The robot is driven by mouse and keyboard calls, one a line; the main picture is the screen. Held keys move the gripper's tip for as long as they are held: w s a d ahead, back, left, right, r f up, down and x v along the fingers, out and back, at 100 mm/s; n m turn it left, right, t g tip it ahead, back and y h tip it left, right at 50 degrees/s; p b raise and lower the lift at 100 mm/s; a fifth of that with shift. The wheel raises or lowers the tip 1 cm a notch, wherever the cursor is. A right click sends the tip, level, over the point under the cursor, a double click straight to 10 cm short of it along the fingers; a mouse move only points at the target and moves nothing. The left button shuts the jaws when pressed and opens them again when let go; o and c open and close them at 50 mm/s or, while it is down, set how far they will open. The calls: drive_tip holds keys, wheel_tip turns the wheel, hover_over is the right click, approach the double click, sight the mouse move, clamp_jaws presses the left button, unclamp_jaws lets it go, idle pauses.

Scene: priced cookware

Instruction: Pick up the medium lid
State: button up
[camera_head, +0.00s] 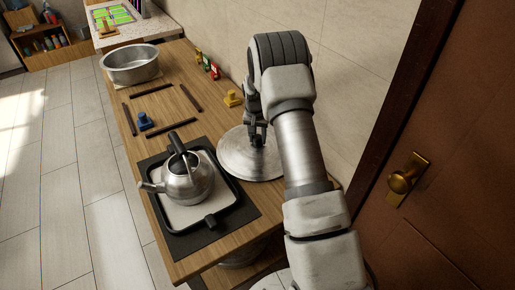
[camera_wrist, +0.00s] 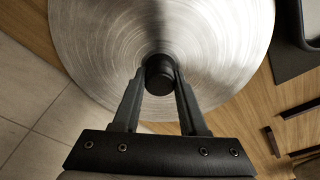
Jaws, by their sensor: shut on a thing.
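A round brushed-metal lid (camera_head: 236,160) is on the right side of the wooden table, beside the kettle. It fills much of the wrist view (camera_wrist: 215,45), with a black knob (camera_wrist: 159,75) at its centre. My gripper (camera_head: 257,140) points down over the lid's middle. In the wrist view my gripper (camera_wrist: 158,85) has its two fingers closed on either side of the knob. I cannot tell whether the lid rests on the table or is slightly raised. Part of its right edge is hidden by my arm.
A steel kettle (camera_head: 186,180) stands on a black-rimmed tray (camera_head: 222,211) left of the lid. A metal pot (camera_head: 133,65) sits at the table's far end. Blue (camera_head: 145,121) and yellow (camera_head: 233,98) small objects and dark strips (camera_head: 171,132) lie between. A wall and brown door (camera_head: 440,130) stand right.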

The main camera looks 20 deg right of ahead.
sight(258, 135)
clamp_jaws()
drive_tip(key=shift+r, duration=0.6)
wheel_tip(258, 135, up, 3)
drive_tip(key=shift+f, duration=0.15)
drive_tip(key=s+a+r, duration=0.5)
drive_tip(key=s+r, duration=0.2)
drive_tip(key=s, duration=0.3)
drive_tip(key=shift+s+b, duration=0.35)
drive_tip(key=shift+b, duration=0.1)
